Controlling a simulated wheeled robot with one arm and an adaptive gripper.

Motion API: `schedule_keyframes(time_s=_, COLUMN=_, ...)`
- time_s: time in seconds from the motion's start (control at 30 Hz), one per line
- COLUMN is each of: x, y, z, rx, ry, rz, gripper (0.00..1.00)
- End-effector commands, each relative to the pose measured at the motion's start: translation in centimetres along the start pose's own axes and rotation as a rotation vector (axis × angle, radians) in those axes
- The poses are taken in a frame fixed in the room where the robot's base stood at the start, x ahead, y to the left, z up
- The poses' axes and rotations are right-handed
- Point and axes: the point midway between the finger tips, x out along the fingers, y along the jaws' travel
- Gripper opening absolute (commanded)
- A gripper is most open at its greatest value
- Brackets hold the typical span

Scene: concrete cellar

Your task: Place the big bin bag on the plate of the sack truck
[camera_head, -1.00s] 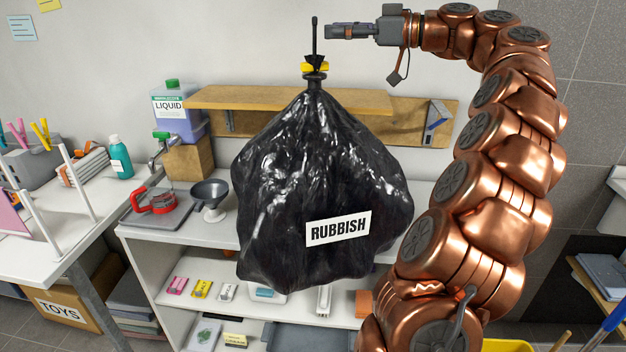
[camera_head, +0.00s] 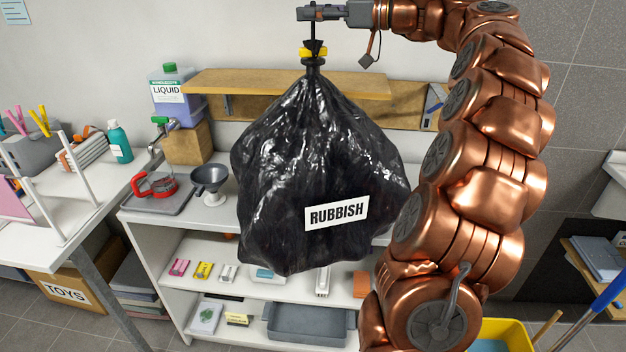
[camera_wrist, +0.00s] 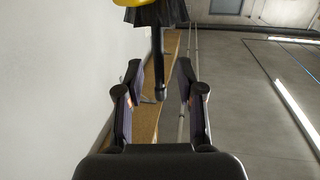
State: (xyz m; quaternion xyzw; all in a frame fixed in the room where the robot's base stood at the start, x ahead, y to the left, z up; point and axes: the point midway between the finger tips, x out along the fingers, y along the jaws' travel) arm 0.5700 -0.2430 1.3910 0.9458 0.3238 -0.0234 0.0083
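The big bin bag (camera_head: 290,200) is black and shiny, with a RUBBISH label, a yellow tie and a thin dark upright stalk at its neck. It is upright in front of the white shelf unit; what bears it is not clear. My gripper (camera_head: 309,13) is level with the top of the stalk. In the wrist view my gripper (camera_wrist: 159,75) is open, with the stalk (camera_wrist: 158,65) between its fingers and a gap on both sides. The sack truck and its plate are not in view.
The white shelf unit (camera_head: 150,255) holds small goods and a grey tray (camera_head: 310,325). A wooden wall shelf (camera_head: 235,82) is behind the bag. A white table (camera_head: 70,225) is at left. A yellow bucket (camera_head: 505,330) with handles is at lower right.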

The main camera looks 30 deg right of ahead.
Motion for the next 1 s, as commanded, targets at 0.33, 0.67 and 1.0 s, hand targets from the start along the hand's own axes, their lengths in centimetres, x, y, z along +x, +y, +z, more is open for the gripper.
schedule_keyframes(time_s=0.33, x=0.00, y=-0.01, z=0.01, rx=0.000, ry=0.000, rz=0.000, gripper=0.00)
schedule_keyframes(time_s=0.67, x=0.00, y=-0.01, z=0.02, rx=0.001, ry=0.000, rz=-0.001, gripper=0.00)
schedule_keyframes(time_s=1.0, x=-0.05, y=-0.06, z=-0.33, rx=-0.001, ry=0.006, rz=0.000, gripper=0.00)
